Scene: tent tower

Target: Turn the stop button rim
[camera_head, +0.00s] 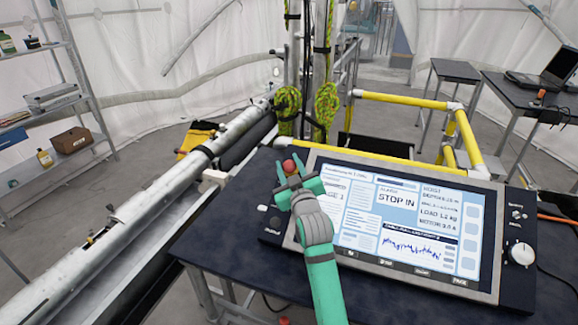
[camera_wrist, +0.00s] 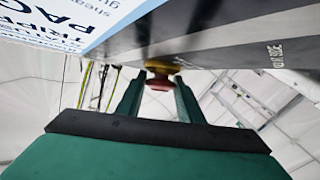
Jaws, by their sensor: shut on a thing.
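The red stop button (camera_head: 289,166) sits at the upper left corner of the console. In the wrist view the red stop button (camera_wrist: 160,84) shows with a yellow collar (camera_wrist: 161,67) against the dark panel. My gripper (camera_head: 288,174) reaches over the console's left side, its fingers on either side of the button. In the wrist view my gripper (camera_wrist: 160,80) is shut on the button's rim, one finger on each side. The console screen (camera_head: 394,198) reads "STOP IN". The fingers hide part of the rim.
The console stands on a dark table (camera_head: 232,240). A white knob (camera_head: 522,254) is at its right. A metal tube (camera_head: 130,205) runs along the left. Yellow rails (camera_head: 408,101) and rope coils (camera_head: 327,103) stand behind. A second table with a laptop (camera_head: 553,68) is at the right.

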